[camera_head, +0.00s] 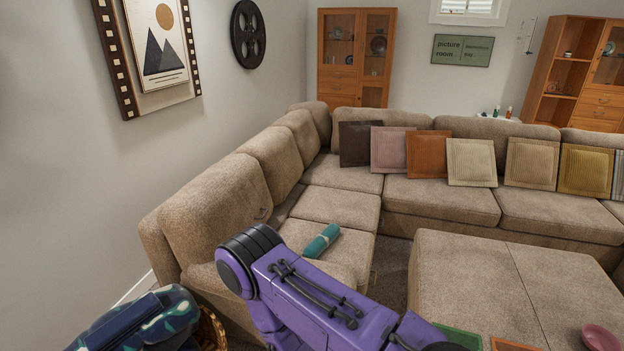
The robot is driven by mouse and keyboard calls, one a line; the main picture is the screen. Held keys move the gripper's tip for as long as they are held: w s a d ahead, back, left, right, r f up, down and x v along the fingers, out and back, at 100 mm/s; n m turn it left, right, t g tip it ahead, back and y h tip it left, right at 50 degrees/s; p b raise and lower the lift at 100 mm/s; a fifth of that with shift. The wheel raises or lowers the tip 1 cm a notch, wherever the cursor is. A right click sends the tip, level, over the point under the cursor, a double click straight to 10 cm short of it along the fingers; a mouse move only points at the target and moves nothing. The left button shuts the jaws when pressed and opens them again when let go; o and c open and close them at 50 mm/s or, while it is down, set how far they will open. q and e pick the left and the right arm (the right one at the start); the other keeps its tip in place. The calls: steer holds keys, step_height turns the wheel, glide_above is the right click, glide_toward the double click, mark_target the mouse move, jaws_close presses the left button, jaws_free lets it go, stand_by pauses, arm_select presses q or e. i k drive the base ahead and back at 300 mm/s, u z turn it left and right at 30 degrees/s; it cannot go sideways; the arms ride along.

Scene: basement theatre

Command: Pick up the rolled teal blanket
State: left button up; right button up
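The rolled teal blanket (322,241) lies on the beige seat (318,208) of the left section of the sofa. It lies at a slant, just beyond my purple arm. My arm crosses the bottom middle of the view. Neither gripper shows, so I cannot see how either stands relative to the blanket.
A wicker basket (211,330) stands at the bottom left beside a dark blue patterned bundle (145,320). A large beige ottoman (480,280) stands at the right, with a pink bowl (600,338) on it. Several cushions line the back sofa, including an orange one (427,154).

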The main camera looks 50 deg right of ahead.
mark_target(322, 240)
steer(key=z, duration=0.4)
steer(key=i, duration=0.9)
steer(key=z, duration=1.6)
steer(key=i, duration=0.8)
steer(key=z, duration=1.1)
steer(key=i, duration=0.45)
steer(key=z, duration=0.2)
